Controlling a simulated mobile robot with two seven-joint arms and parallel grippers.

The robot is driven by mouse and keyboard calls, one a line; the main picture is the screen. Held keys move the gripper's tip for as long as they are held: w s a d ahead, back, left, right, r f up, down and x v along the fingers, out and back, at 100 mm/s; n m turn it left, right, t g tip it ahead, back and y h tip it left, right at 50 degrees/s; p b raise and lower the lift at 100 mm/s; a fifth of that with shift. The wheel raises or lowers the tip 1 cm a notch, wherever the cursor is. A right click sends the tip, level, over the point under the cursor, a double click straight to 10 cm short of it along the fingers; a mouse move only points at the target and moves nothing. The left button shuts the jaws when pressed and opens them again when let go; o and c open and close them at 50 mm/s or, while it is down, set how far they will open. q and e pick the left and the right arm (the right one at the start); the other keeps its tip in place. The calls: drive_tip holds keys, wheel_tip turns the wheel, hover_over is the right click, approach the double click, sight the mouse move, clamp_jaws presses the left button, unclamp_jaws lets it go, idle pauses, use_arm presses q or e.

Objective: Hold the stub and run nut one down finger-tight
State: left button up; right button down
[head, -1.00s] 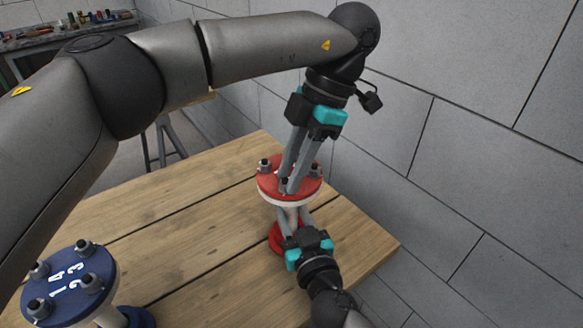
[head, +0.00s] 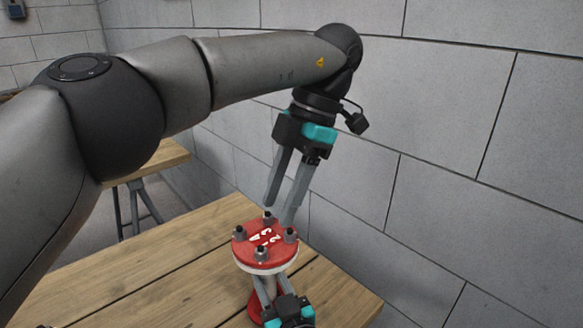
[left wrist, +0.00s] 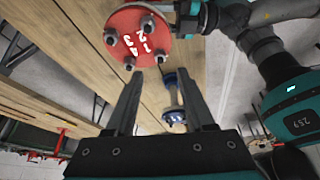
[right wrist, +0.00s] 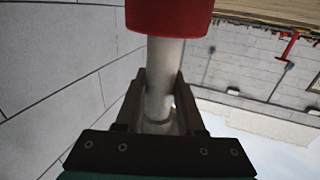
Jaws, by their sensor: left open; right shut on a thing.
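The red-topped stub stands upright on the wooden table, its red flange (head: 262,250) numbered in white and carrying several dark nuts on studs near the rim. The flange also shows in the left wrist view (left wrist: 128,22); there the digit 1 faces the nut (left wrist: 160,58) at its lower right. How far each nut is down cannot be told. My left gripper (head: 278,208) is open and empty, its fingertips just above the flange's far side. My right gripper (head: 267,286) is shut on the stub's pale pipe (right wrist: 162,75) below the flange; the red base (right wrist: 168,15) shows beyond.
The wooden table (head: 150,285) is clear left of the stub. A grey block wall (head: 450,150) stands close behind and right. A blue-flanged stub (left wrist: 175,114) shows in the left wrist view.

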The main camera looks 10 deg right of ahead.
use_arm(q)
drive_tip(key=shift+v, duration=2.55)
use_arm(e)
drive_tip(key=shift+c, duration=2.2)
unclamp_jaws()
